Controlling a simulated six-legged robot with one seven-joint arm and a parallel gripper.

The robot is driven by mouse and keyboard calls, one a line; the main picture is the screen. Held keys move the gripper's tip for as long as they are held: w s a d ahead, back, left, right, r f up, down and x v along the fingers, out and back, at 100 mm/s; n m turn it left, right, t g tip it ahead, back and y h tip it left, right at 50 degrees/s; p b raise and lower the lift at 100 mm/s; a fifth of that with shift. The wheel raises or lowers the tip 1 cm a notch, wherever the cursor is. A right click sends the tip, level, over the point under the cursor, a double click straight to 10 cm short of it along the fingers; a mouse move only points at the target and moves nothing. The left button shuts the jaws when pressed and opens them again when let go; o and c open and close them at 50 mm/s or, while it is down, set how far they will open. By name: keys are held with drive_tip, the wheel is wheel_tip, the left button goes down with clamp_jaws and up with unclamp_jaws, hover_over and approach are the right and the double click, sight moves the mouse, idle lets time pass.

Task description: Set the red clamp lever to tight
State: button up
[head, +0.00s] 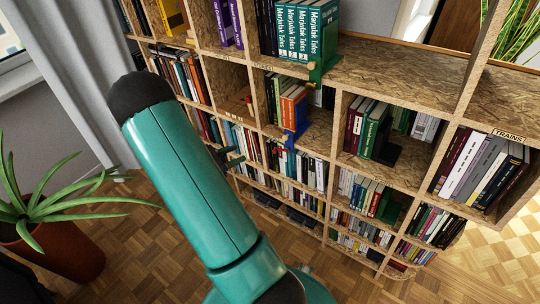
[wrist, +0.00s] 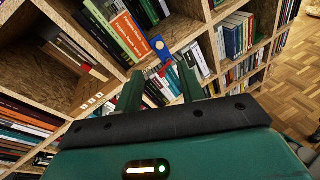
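A blue clamp (head: 297,130) sits at the shelf edge beside an orange book. In the wrist view its blue plate (wrist: 158,45) shows beyond my fingertips. A small red piece (wrist: 165,68), which looks like the clamp lever, hangs below the blue plate. My gripper (wrist: 160,72) is open, and in the picture the red piece lies between its two fingertips. I cannot tell whether they touch it. In the head view my gripper (head: 233,156) is partly hidden by my arm, left of the clamp. The lever's setting cannot be read.
The OSB bookwall (head: 400,75) is filled with books. A green clamp (head: 322,66) stands on the shelf above, beside green books (head: 305,30). A potted plant (head: 62,240) stands at the left. Parquet floor (head: 135,235) lies clear before the shelves.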

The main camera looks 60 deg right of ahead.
sight(274, 152)
drive_tip(key=s+d+f+n+t+h, duration=0.15)
drive_tip(key=f+n, duration=0.25)
drive_tip(key=f, duration=0.4)
drive_tip(key=s+d+f+n+t+h, duration=0.1)
drive_tip(key=d+f+n+t+h, duration=0.2)
drive_tip(key=f, duration=0.5)
drive_tip(key=shift+n+y, duration=0.5)
drive_tip(key=shift+y, duration=0.05)
drive_tip(key=d, duration=0.4)
drive_tip(key=s+d, duration=0.1)
drive_tip(key=d, duration=0.4)
drive_tip(key=s+d, duration=0.1)
drive_tip(key=d, duration=0.3)
drive_tip(key=shift+s+d, duration=0.15)
drive_tip(key=shift+d, duration=0.15)
clamp_jaws()
